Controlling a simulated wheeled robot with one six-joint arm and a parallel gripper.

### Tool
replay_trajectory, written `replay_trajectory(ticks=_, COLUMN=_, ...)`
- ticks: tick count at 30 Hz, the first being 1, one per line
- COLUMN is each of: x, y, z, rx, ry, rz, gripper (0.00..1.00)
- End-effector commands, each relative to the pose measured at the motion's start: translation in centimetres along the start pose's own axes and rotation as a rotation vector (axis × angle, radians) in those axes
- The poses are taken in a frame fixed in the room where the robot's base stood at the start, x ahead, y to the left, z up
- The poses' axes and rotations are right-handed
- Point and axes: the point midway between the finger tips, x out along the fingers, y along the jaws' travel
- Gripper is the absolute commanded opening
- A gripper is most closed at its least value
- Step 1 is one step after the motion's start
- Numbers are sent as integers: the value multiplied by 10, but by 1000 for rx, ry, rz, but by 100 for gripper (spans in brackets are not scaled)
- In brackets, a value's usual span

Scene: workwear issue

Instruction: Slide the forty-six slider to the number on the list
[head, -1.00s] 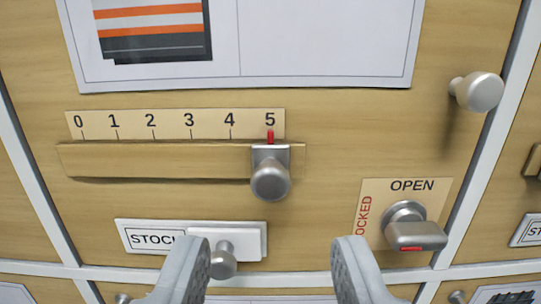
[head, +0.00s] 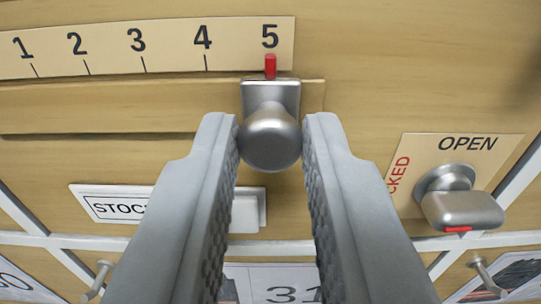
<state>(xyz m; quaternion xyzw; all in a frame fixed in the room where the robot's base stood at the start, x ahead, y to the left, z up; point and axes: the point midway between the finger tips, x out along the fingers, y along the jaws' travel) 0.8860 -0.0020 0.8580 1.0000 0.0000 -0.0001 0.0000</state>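The slider's metal knob (head: 270,138) sits on a wooden rail (head: 160,108), with its red pointer (head: 270,67) under the 5 on the number scale (head: 120,58). In view the scale reads 1 to 5; its left end is cut off. My gripper (head: 270,135) is open, with one finger on each side of the knob. A narrow gap shows beside the knob, so the fingers are not closed on it. No list with a target number is readable in this view, and the forty-six label is not in view.
Below left is a STOCK label plate (head: 105,205), partly hidden by my left finger. At right is a turn latch (head: 460,205) on an OPEN/LOCKED plate (head: 508,145), its red mark pointing down. Below is a panel with 31 (head: 292,292).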

Motion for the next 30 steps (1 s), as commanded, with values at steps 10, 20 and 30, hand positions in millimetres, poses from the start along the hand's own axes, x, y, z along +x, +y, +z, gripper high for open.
replay_trajectory(ticks=10, x=0, y=-13, z=0, rx=0, ry=0, rz=-2, gripper=0)
replay_trajectory(ticks=20, x=0, y=-26, z=0, rx=-1, ry=0, rz=0, gripper=0)
replay_trajectory(ticks=30, x=0, y=-26, z=0, rx=0, ry=0, rz=0, gripper=41)
